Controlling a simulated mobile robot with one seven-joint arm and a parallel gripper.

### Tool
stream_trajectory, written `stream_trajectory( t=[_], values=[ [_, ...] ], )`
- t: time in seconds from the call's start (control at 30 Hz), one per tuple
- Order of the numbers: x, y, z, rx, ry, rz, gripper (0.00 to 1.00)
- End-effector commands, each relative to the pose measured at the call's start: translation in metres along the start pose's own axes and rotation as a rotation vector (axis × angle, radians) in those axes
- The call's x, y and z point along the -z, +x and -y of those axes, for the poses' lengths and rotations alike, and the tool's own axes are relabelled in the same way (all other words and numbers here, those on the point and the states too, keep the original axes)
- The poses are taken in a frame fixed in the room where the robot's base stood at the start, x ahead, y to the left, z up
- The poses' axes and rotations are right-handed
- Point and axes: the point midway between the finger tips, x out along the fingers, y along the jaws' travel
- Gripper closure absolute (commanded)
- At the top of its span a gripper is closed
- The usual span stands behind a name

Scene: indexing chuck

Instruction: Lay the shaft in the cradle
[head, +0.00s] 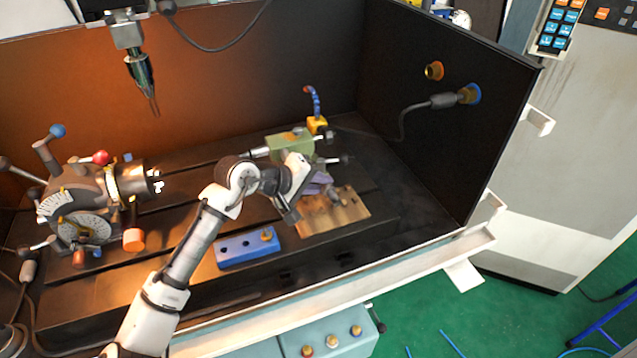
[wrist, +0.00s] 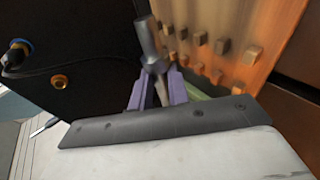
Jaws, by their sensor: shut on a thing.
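My gripper (head: 318,186), with purple fingers, is over the far part of a wooden board (head: 350,212) on the machine table. In the wrist view my gripper (wrist: 158,92) is shut on a grey metal shaft (wrist: 147,42), whose thicker end sticks out past the fingers. The board (wrist: 258,22) carries rows of small wooden blocks, seemingly the cradle, and lies beside the shaft in the wrist view. I cannot tell whether the shaft touches it. In the head view my gripper and wrist hide part of the board and most of the shaft.
A blue block (head: 236,252) with holes lies left of the board. A green tailstock (head: 280,147) stands behind my wrist, and the indexing chuck (head: 128,182) is at the left. A spindle tool (head: 140,75) hangs above. The enclosure's dark side wall (head: 440,150) rises at the right.

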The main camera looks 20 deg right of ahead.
Motion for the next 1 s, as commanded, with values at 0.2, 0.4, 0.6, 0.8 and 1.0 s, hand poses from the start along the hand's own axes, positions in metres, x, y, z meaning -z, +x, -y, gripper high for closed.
stream_trajectory(
  t=[0.2, 0.4, 0.6, 0.8, 1.0],
  values=[
    [-0.004, -0.002, -0.001, -0.002, -0.001, 0.015, 1.00],
    [-0.010, -0.003, -0.001, -0.004, -0.001, 0.037, 1.00],
    [-0.016, -0.004, 0.000, -0.004, -0.001, 0.059, 1.00],
    [-0.021, -0.005, 0.000, -0.006, -0.001, 0.077, 1.00],
    [-0.022, -0.005, 0.000, -0.006, -0.001, 0.080, 1.00]
  ],
)
